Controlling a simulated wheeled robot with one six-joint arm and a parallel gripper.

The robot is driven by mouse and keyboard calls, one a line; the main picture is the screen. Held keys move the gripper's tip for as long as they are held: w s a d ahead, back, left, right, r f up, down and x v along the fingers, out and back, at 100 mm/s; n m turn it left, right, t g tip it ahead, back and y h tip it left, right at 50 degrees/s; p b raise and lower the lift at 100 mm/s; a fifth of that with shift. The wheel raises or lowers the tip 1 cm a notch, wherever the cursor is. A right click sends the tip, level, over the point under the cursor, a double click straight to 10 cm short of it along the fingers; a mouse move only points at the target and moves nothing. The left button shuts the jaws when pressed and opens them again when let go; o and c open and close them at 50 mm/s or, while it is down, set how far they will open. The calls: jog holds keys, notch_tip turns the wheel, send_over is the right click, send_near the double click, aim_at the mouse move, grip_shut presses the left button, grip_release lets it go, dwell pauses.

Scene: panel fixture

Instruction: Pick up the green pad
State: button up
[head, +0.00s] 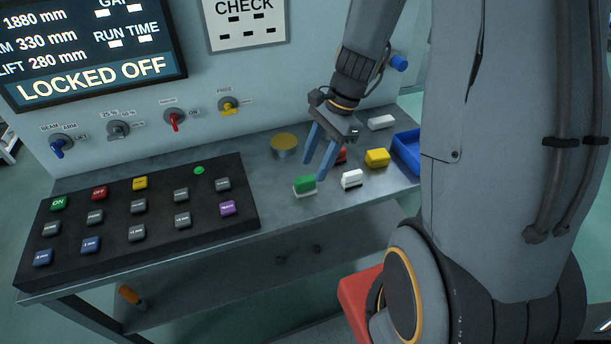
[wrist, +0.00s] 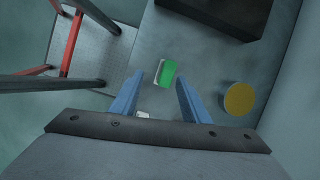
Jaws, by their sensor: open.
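The green pad (head: 305,184) is a small block with a green top and a white base, lying on the grey metal bench top. In the wrist view the green pad (wrist: 166,73) lies ahead of the fingertips, roughly between their lines. My gripper (head: 314,169) is open and empty, its two blue fingers pointing down above the bench near the pad. In the wrist view my gripper (wrist: 159,78) shows both fingers apart, with the pad's whole top in sight.
A white pad (head: 352,178), a yellow pad (head: 377,157) and a partly hidden red pad (head: 341,156) lie right of the green pad. A blue tray (head: 406,150), a round yellow-topped can (head: 284,145) and a black button panel (head: 120,215) stand around.

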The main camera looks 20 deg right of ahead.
aim_at(305, 179)
jog(key=shift+w+a+f+m+p, duration=0.25)
jog(key=shift+a+f+m+p, duration=0.15)
jog(key=shift+f, duration=0.8)
jog(key=shift+w+a+f+m+p, duration=0.3)
jog(key=shift+a+f+m+p, duration=0.1)
jog(key=shift+f, duration=0.85)
jog(key=shift+w+a+f+m+p, duration=0.3)
jog(key=shift+a+f, duration=0.1)
jog(key=shift+f, duration=0.8)
jog(key=shift+c, duration=0.4)
jog(key=c, duration=0.8)
jog(key=shift+r, duration=0.15)
notch_tip(305, 179, up, 10)
jog(key=shift+f+b, duration=0.1)
jog(key=shift+b, duration=0.5)
